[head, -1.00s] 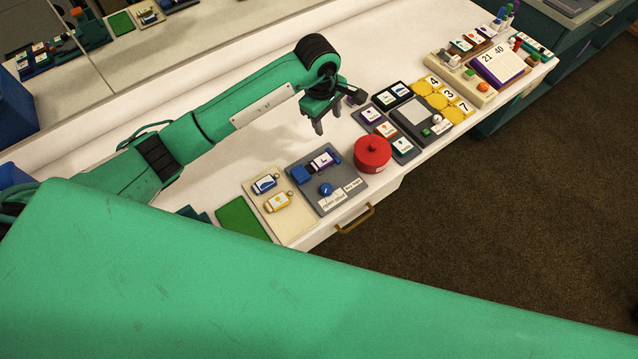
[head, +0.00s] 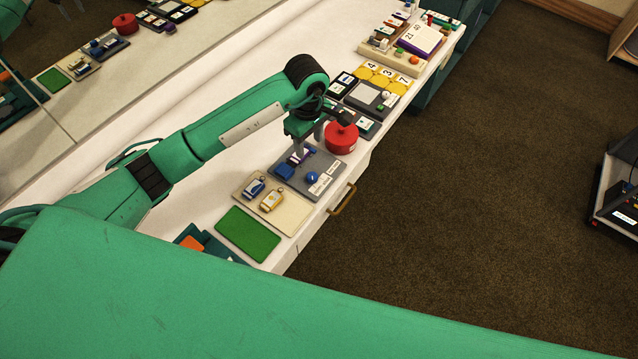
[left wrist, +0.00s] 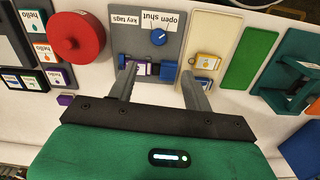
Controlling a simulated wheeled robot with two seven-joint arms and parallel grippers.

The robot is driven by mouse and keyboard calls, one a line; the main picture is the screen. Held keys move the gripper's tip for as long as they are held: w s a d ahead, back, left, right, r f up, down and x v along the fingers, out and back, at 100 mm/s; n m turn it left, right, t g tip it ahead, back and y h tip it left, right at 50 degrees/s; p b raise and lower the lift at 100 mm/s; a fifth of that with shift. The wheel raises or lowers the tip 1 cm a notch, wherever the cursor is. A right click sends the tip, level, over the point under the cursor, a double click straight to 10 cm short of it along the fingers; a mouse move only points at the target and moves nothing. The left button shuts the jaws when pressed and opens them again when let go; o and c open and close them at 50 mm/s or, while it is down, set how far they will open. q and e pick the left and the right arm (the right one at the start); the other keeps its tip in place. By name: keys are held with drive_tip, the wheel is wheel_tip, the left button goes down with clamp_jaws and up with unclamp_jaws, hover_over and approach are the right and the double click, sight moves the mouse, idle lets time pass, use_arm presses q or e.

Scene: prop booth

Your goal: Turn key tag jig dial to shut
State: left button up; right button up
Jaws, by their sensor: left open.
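The key tag jig (head: 328,160) is a grey board on the white counter, with a blue dial (head: 313,178), a blue block (head: 285,172) and a white-and-purple tag (head: 301,155). In the left wrist view the dial (left wrist: 158,37) bears a short white mark pointing up and right, towards the upside-down "open shut" label (left wrist: 162,19). My left gripper (head: 308,140) is open and empty at the jig's back edge. In the left wrist view its fingers (left wrist: 158,72) stand apart, short of the dial, with the tag and block between them. My right gripper is not in view.
A red lidded pot (head: 341,139) stands right beside the jig. A cream tray (head: 292,216) with two key tags and a green mat (head: 248,233) lie on the other side. A drawer handle (head: 343,199) juts from the counter front. A mirror runs behind the counter.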

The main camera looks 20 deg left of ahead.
use_arm(q)
drive_tip(key=p, duration=0.3)
hover_over(312, 175)
wheel_tip(312, 175, down, 8)
drive_tip(key=shift+s+d+r, duration=0.1)
drive_tip(key=shift+r, duration=0.05)
wheel_tip(312, 175, down, 5)
drive_tip(key=shift+f+p, duration=0.2)
drive_tip(key=shift+p, duration=0.15)
drive_tip(key=shift+f, duration=0.5)
drive_tip(key=c, duration=1)
drive_tip(key=shift+o, duration=0.2)
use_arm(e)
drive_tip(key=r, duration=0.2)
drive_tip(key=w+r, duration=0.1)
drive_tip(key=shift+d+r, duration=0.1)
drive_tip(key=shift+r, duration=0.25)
